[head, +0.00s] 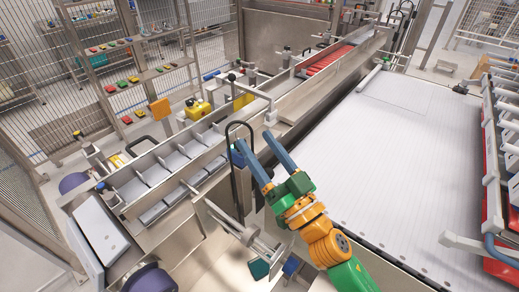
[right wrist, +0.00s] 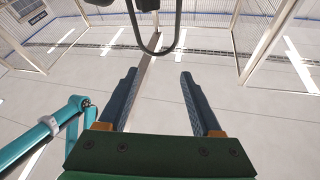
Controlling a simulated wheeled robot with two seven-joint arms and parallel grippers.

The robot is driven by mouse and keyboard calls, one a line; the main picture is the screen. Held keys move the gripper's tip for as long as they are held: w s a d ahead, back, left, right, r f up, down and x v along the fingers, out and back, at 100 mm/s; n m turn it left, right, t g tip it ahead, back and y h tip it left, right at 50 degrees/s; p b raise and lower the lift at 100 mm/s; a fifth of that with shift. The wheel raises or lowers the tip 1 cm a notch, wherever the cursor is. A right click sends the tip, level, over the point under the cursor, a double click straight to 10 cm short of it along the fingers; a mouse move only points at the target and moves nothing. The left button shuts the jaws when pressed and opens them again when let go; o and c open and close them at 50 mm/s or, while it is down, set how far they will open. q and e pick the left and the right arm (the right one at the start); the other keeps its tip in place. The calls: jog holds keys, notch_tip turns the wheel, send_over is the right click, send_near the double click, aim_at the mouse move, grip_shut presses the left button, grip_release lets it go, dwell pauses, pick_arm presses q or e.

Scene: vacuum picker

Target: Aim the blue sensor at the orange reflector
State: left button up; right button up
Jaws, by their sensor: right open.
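The orange reflector (head: 160,109) is a small upright square plate on the far left side of the conveyor in the head view. A small dark blue block (head: 237,158), which looks like the blue sensor, sits by a black loop-shaped bar beside my right gripper. Which way its face points I cannot tell. My right gripper (head: 255,141) is open, with its two blue fingers apart and nothing between them. One fingertip is close to the blue block; contact is unclear. In the right wrist view the open fingers (right wrist: 157,75) also show empty. My left gripper is not in view.
The black loop bar (right wrist: 155,35) rises just ahead of my right fingers. A teal rod (right wrist: 40,132) lies left of them. A compartmented conveyor (head: 165,170) runs along the left; a wide white bed (head: 405,150) fills the right. A yellow block (head: 198,109) stands near the reflector.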

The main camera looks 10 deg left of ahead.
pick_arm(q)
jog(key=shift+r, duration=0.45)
pick_arm(e)
jog(key=s+d+r, duration=0.1)
jog(key=s+r, duration=0.3)
jog(key=s, duration=0.5)
jog(key=shift+s+d+r, duration=0.15)
jog(key=shift+s+r, duration=0.1)
